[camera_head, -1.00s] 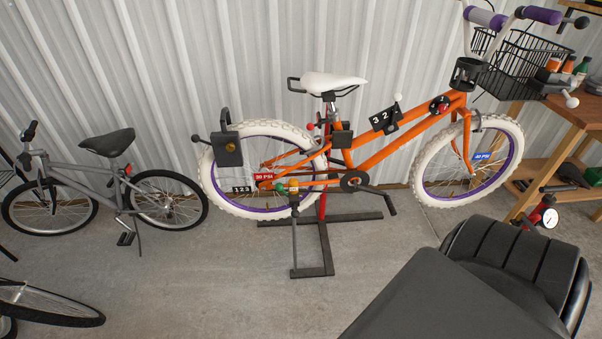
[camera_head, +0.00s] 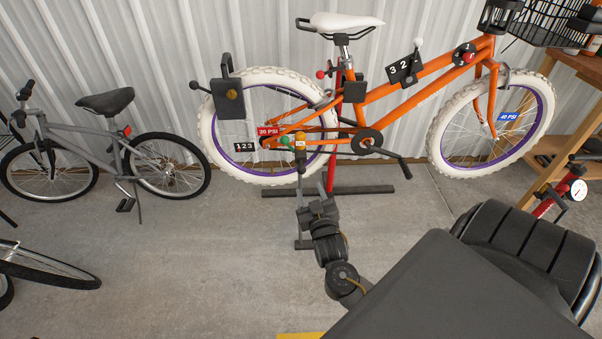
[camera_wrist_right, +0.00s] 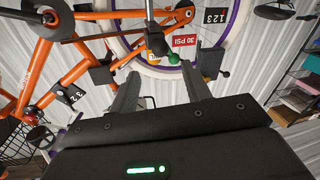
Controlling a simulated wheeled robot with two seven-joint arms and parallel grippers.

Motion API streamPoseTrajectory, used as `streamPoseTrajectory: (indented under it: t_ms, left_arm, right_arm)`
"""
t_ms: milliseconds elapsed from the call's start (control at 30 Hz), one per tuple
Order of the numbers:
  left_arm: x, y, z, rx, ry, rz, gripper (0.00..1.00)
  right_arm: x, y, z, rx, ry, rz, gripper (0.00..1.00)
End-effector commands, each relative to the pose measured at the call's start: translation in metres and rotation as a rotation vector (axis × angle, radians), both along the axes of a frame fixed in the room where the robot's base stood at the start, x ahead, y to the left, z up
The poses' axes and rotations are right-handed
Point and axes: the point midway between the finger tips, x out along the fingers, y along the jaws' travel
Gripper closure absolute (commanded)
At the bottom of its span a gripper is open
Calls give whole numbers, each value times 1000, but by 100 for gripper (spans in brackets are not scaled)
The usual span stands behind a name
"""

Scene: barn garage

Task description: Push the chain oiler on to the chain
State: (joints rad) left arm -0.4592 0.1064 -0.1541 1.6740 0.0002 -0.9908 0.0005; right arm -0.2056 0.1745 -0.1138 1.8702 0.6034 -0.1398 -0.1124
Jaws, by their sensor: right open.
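The chain oiler (camera_head: 300,145) is a small upright orange-and-dark piece with a green knob (camera_head: 284,140), low by the orange bike's rear wheel. In the right wrist view the green knob (camera_wrist_right: 173,59) and the oiler's dark body (camera_wrist_right: 155,38) show just past my fingertips. The chain runs between the rear hub and the crank (camera_head: 367,141) but is too thin to make out, so I cannot tell whether the oiler touches it. My right gripper (camera_head: 303,178) is open below the oiler; its fingers (camera_wrist_right: 160,72) are spread either side of the knob's line. My left gripper is not in view.
The orange bike (camera_head: 400,85) hangs on a stand with a dark foot (camera_head: 350,190). A grey bike (camera_head: 85,150) stands at left. A workbench (camera_head: 560,125) and red pump (camera_head: 550,203) are at right.

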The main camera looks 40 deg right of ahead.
Motion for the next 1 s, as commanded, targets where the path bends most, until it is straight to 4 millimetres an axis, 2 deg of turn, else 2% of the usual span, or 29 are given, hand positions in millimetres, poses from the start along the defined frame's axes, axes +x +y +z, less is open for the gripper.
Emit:
streamPoseTrajectory:
  t_ms: [167, 633, 800, 1000]
  left_arm:
    - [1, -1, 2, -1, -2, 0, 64]
    - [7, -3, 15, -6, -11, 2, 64]
    - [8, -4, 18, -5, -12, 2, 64]
    - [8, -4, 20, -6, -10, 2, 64]
  right_arm:
    - [11, -5, 0, -3, 0, 1, 52]
    - [82, -41, -1, -2, 2, 0, 52]
    - [94, -46, -1, -1, 3, 2, 52]
    - [97, -47, -1, 0, 4, 1, 52]
